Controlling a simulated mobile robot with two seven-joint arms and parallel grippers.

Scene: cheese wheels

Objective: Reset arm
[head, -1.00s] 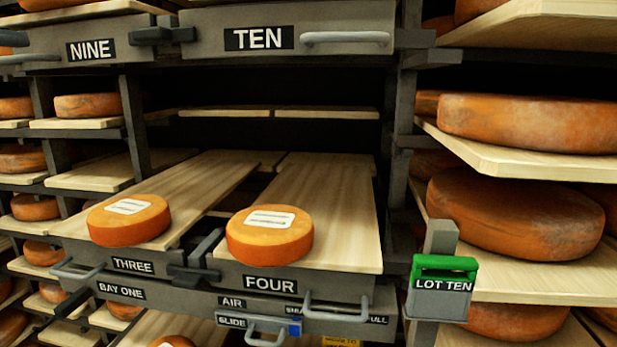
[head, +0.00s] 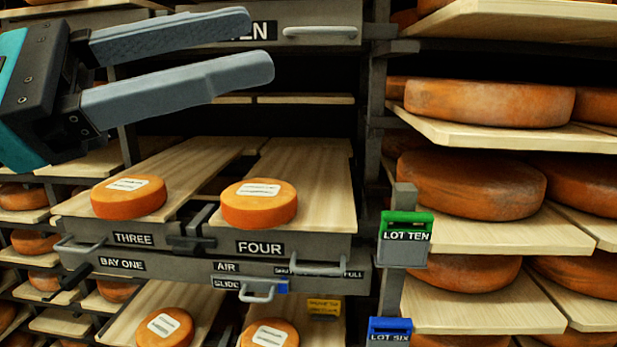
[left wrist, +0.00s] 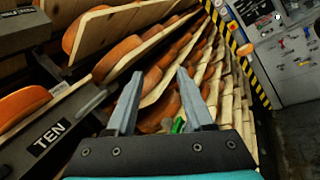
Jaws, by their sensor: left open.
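My left gripper (head: 262,42) comes in from the upper left in the head view, with its two grey fingers apart and nothing between them. It is in front of the drawer labelled TEN (head: 252,31) and partly covers it. In the left wrist view my left gripper (left wrist: 158,80) also shows open and empty, with shelves of cheese wheels beyond the fingers. My right gripper is not in view.
Labelled cheese wheels sit on boards THREE (head: 128,197) and FOUR (head: 259,204). Large wheels (head: 470,184) fill the shelves at right. A green LOT TEN holder (head: 405,239) is on a post. The left wrist view shows a control panel (left wrist: 285,45) at upper right.

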